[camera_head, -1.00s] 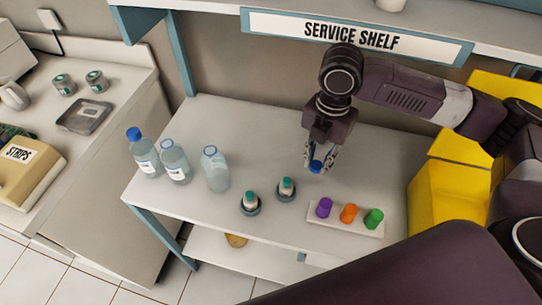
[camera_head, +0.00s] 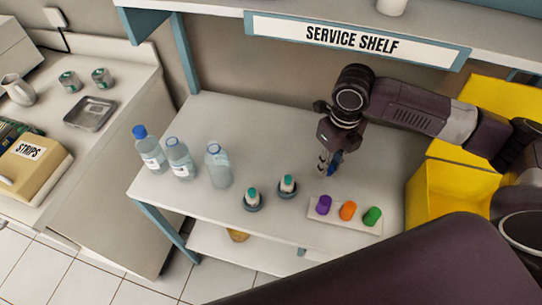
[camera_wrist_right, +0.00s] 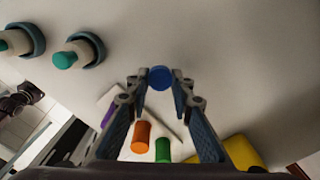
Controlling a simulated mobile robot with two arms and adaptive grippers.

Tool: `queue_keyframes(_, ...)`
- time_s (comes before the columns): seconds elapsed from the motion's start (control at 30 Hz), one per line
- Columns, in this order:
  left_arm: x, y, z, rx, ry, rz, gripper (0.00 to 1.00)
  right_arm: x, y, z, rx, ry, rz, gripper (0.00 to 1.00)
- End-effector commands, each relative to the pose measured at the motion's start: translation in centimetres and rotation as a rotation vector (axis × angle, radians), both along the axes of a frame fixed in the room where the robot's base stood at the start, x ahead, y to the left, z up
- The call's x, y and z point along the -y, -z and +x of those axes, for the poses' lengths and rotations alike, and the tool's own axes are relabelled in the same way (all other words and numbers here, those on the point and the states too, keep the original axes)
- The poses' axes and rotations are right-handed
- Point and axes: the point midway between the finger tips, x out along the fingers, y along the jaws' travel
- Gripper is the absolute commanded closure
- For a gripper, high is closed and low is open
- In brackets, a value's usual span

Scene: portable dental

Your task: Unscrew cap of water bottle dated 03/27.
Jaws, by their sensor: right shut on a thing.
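Three clear water bottles stand upright on the left of the white table. The left bottle (camera_head: 150,152) wears a blue cap (camera_head: 139,132). The middle bottle (camera_head: 180,160) and the right bottle (camera_head: 218,168) show open-looking necks with no raised cap. Their label dates are too small to read. My right gripper (camera_head: 328,165) is above the table, well to the right of the bottles, shut on a loose blue cap (camera_wrist_right: 161,77), which shows between the fingertips in the right wrist view.
Two teal-topped small bottles (camera_head: 253,196) (camera_head: 288,184) sit in dark round holders. A white rack (camera_head: 329,220) with purple, orange and green caps lies near the front edge. A yellow bin (camera_head: 455,190) stands at the right. The overhead shelf (camera_head: 355,41) runs behind my right arm.

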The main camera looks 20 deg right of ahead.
Motion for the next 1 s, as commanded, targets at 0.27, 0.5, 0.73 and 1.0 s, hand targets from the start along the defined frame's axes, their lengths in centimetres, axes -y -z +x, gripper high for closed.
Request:
queue_keyframes(0.27,0.0,-1.6,0.0,0.0,0.0,0.0,0.39,-6.1,-0.4,3.9,-0.001,-0.003,0.003,1.0)
queue_keyframes(0.5,0.0,-2.7,0.0,0.0,0.0,0.0,0.39,-11.0,-0.4,7.3,0.001,-0.001,0.002,1.0)
queue_keyframes(0.73,0.0,-3.1,0.0,0.0,0.0,0.0,0.39,-13.4,-0.2,9.0,-0.001,0.001,0.0,1.0)
queue_keyframes(1.0,0.1,-4.0,0.0,0.0,0.0,0.0,0.39,-13.5,2.3,8.9,-0.004,0.002,-0.002,1.0)
